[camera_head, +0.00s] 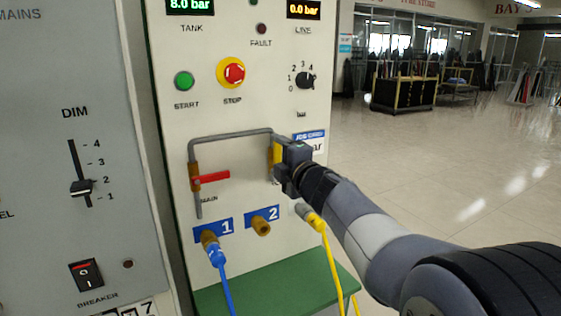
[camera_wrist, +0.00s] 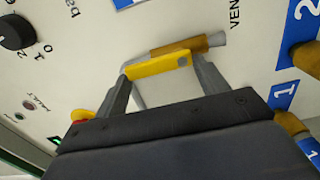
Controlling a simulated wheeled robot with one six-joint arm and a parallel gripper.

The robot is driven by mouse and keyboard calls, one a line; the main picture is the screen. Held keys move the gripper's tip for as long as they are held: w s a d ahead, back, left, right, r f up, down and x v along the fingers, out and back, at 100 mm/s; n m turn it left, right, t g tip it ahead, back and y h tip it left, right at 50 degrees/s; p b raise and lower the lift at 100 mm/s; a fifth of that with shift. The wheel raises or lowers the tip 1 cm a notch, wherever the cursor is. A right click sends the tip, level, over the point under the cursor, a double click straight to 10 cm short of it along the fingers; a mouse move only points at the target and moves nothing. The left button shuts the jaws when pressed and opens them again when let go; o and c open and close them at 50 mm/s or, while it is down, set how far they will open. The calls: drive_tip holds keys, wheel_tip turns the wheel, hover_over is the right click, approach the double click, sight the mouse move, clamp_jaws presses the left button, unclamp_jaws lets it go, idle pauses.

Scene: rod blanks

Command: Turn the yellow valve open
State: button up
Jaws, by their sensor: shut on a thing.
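The yellow valve handle (camera_head: 277,153) is on the right leg of the grey pipe on the panel. It also shows in the wrist view (camera_wrist: 150,67), close beside its brass body (camera_wrist: 205,43) and roughly in line with it. My gripper (camera_head: 284,163) is at this handle and partly hides it. In the wrist view my gripper's fingers (camera_wrist: 160,68) stand at the two ends of the yellow handle, shut on it. The LINE display (camera_head: 303,9) reads 0.0 bar and the TANK display (camera_head: 190,6) reads 8.0 bar.
A red valve handle (camera_head: 211,178) points sideways on the left pipe leg. Below are port 1 with a blue hose (camera_head: 222,278), an empty brass port 2 (camera_head: 261,227), and a yellow hose (camera_head: 328,255) near my arm. A green shelf (camera_head: 285,285) juts out below.

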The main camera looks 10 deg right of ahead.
idle(0.4)
drive_tip(key=o, duration=1)
drive_tip(key=shift+p+v, duration=0.4)
drive_tip(key=shift+v, duration=5)
drive_tip(key=x, duration=1)
drive_tip(key=shift+w+a+b, duration=0.15)
drive_tip(key=shift+w+b, duration=0.2)
drive_tip(key=shift+w, duration=0.05)
